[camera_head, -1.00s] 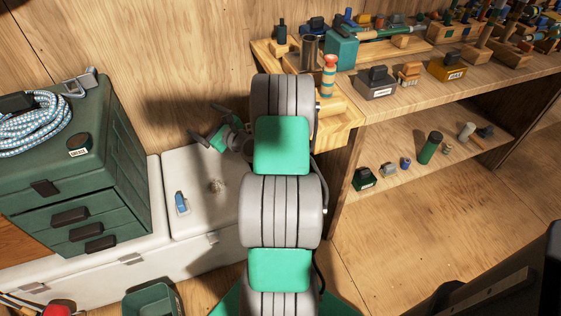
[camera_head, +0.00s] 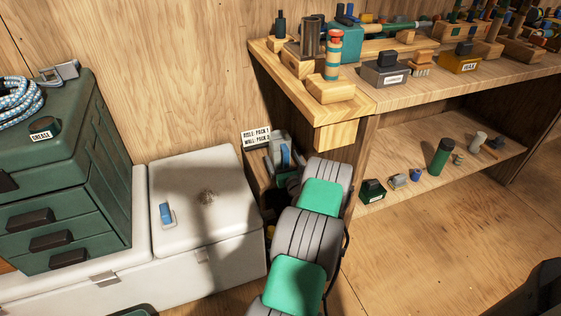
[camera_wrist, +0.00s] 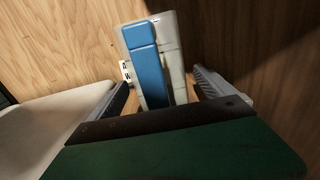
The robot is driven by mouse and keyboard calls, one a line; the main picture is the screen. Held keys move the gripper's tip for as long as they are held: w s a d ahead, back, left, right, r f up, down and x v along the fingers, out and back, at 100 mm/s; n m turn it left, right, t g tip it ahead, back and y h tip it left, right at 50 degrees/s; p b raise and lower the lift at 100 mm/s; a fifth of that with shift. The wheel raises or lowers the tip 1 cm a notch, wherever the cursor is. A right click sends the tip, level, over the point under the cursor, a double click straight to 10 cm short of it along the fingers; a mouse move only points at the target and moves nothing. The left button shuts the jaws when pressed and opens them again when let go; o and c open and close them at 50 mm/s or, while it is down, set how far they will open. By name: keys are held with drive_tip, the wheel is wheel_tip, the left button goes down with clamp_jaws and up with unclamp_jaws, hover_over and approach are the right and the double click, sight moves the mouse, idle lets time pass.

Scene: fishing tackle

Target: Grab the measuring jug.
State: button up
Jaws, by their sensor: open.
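A pale grey vessel with an upright blue handle, which I take for the measuring jug (camera_wrist: 174,51), stands straight ahead in the wrist view. The blue handle faces me and lies between the fingers in the picture. The jug also shows in the head view (camera_head: 285,156), in the gap between the white chest and the shelf unit, partly hidden by my arm. My gripper (camera_wrist: 162,82) is open, one finger to each side of the handle, with no visible contact. I cannot tell how deep the fingers reach. The jug's lower part is hidden.
A white chest (camera_head: 205,235) with a small blue item (camera_head: 166,213) stands left of the gap. A green drawer cabinet (camera_head: 65,195) is farther left. A wooden bench (camera_head: 430,93) with tackle and a lower shelf (camera_head: 410,180) is at right. A labelled sign (camera_head: 256,137) stands beside the jug.

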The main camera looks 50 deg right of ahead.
drive_tip(key=shift+w+d, duration=0.35)
drive_tip(key=shift+w, duration=0.25)
drive_tip(key=c, duration=2)
